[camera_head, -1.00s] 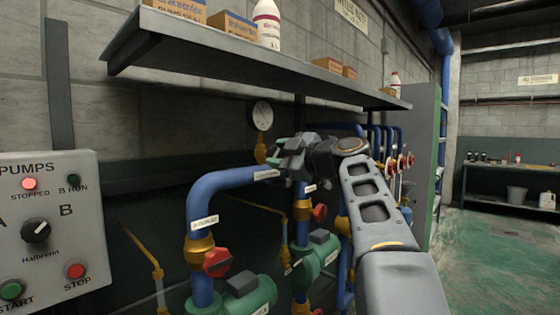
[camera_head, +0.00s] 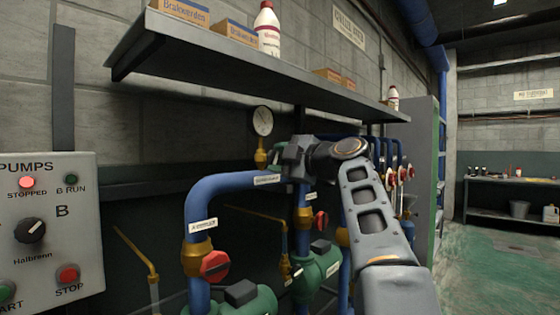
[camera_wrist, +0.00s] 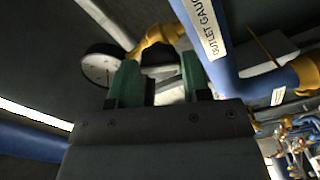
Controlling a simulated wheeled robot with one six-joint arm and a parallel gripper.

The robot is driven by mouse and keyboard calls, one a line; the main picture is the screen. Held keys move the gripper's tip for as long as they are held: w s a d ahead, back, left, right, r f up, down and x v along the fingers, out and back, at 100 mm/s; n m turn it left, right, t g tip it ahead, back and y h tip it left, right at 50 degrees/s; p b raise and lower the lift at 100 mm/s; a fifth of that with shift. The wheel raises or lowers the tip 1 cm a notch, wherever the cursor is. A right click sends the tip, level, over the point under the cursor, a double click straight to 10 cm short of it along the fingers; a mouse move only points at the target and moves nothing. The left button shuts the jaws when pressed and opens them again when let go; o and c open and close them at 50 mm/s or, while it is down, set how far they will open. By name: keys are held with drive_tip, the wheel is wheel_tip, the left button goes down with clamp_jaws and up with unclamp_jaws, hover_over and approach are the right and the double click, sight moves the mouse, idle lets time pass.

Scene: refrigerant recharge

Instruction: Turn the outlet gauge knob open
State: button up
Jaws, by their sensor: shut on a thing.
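The round outlet gauge (camera_head: 262,121) stands on a yellow brass fitting (camera_head: 261,157) behind the blue pipe (camera_head: 232,181). In the wrist view the gauge (camera_wrist: 100,66) is left of my green fingers, with the brass fitting (camera_wrist: 157,38) just past their tips. The pipe label reading "OUTLET GAU..." (camera_wrist: 208,28) is at upper right there. My gripper (camera_wrist: 161,72) is shut on the gauge knob at this fitting. The knob is mostly hidden by the fingers, so its angle cannot be told.
A grey shelf (camera_head: 250,65) with boxes and bottles overhangs the pipes. A red valve knob (camera_head: 214,265) and green pumps (camera_head: 318,268) are below. A pump control panel (camera_head: 50,235) stands at left. Open floor (camera_head: 490,250) lies to the right.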

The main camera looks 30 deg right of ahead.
drive_tip(key=shift+f, duration=0.15)
drive_tip(key=shift+f+n+b, duration=0.1)
drive_tip(key=shift+n+b, duration=0.75)
drive_tip(key=shift+n, duration=0.05)
drive_tip(key=shift+n+b, duration=0.6)
drive_tip(key=shift+n, duration=0.4)
drive_tip(key=o, duration=0.9)
drive_tip(key=shift+r, duration=0.25)
drive_tip(key=shift+s+d+f, duration=0.1)
drive_tip(key=shift+s+d, duration=0.15)
drive_tip(key=shift+s, duration=0.25)
drive_tip(key=shift+b+v, duration=1.2)
drive_tip(key=shift+v, duration=1.75)
